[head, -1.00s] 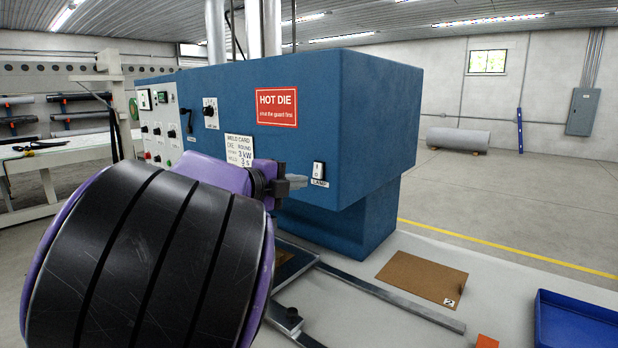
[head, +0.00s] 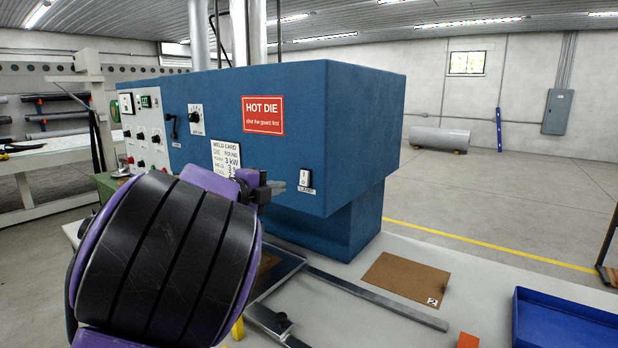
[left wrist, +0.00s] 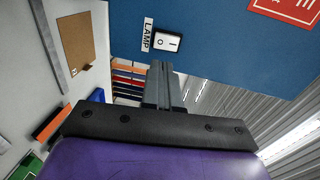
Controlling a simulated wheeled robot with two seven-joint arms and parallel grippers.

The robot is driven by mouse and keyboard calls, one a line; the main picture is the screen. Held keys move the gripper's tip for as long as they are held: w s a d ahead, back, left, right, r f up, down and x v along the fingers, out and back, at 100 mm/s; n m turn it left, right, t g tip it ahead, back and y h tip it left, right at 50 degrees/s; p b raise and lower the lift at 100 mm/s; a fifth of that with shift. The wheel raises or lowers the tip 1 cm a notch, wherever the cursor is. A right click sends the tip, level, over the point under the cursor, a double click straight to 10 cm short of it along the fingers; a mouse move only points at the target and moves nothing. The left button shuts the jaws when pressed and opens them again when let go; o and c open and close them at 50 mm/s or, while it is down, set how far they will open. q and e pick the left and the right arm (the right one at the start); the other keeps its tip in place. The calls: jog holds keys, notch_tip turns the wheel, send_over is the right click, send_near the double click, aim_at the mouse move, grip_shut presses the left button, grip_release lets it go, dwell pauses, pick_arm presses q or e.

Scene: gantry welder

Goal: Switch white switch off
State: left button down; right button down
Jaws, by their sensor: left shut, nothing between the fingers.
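The white rocker switch (head: 305,178) sits on the front of the blue machine housing, above a LAMP label (head: 306,190). In the left wrist view the white switch (left wrist: 167,41) shows its O and I marks; which side is pressed in is too small to tell. My left gripper (head: 281,187) is shut and empty, its tips just left of the switch in the head view. In the left wrist view the shut fingers (left wrist: 160,70) point at the switch, with the tips just short of its near edge. Whether they touch is unclear. My right gripper is not in view.
The blue housing (head: 350,130) carries a red HOT DIE sign (head: 263,115), a weld card (head: 226,155) and a knob panel (head: 145,130). Below lie a metal bar (head: 375,298), a brown board (head: 407,278) and a blue tray (head: 565,325). Free floor lies at right.

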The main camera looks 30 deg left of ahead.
aim_at(303, 182)
pick_arm(q)
jog(key=w+p, duration=0.1)
jog(key=w, duration=0.1)
jog(key=w+p, duration=0.1)
jog(key=w, duration=0.1)
jog(key=w+p, duration=0.1)
jog(key=w, duration=0.1)
jog(key=shift+w+d+f, duration=0.15)
jog(key=shift+w+f, duration=0.15)
jog(key=shift+f, duration=0.05)
jog(key=shift+w+d+f+p, duration=0.1)
jog(key=shift+w+f+p, duration=0.05)
jog(key=shift+w+p, duration=0.15)
jog(key=shift+w+f+p, duration=0.15)
jog(key=shift+w, duration=0.25)
